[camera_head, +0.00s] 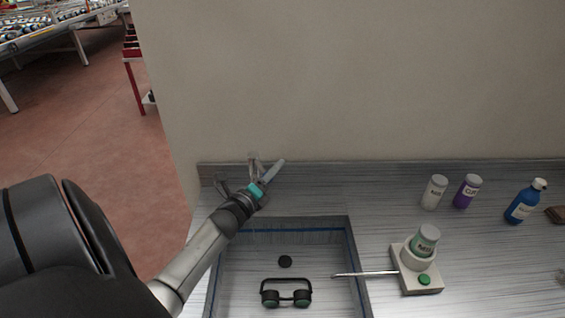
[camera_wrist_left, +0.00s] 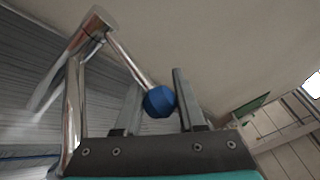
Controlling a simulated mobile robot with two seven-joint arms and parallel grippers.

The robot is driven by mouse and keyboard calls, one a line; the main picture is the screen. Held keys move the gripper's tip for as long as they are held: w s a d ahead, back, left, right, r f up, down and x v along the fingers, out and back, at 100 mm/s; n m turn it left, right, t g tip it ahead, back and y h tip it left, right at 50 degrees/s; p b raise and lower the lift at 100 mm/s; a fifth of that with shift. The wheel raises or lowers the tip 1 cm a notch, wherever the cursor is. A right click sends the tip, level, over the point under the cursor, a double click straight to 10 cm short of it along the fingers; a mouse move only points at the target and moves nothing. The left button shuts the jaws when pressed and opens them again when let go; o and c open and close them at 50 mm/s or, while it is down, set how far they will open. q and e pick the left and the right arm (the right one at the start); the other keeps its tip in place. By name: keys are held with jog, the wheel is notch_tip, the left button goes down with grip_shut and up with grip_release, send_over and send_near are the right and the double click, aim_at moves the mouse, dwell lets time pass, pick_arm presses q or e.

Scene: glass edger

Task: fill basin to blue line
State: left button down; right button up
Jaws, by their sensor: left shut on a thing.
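The basin (camera_head: 356,262) is sunk in the metal counter, with a blue line (camera_head: 305,230) along its inner back wall. I cannot tell the water level in it. A chrome faucet (camera_wrist_left: 73,95) stands behind the basin, left of my fingers in the left wrist view. Its lever ends in a blue knob (camera_wrist_left: 160,101). My left gripper (camera_head: 267,178) is at the faucet, behind the basin's back left corner. Its fingers (camera_wrist_left: 158,108) are shut on the blue knob. In the head view the gripper hides much of the faucet. My right gripper is out of view.
Bottles (camera_head: 466,191) stand farther right. A wall rises behind.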

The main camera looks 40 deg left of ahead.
aim_at(263, 173)
pick_arm(q)
jog(key=s+m+h, duration=0.1)
jog(key=h, duration=0.1)
jog(key=m+h+b, duration=0.1)
jog(key=shift+s+a+m+h, duration=0.3)
jog(key=shift+s+h, duration=0.1)
jog(key=s+m+h+b, duration=0.1)
jog(key=m+h+b, duration=0.1)
jog(key=h, duration=0.1)
jog(key=shift+s+a+r+b, duration=0.1)
jog(key=shift+s+a+b, duration=0.2)
jog(key=shift+s+b, duration=0.1)
jog(key=c, duration=0.5)
grip_release()
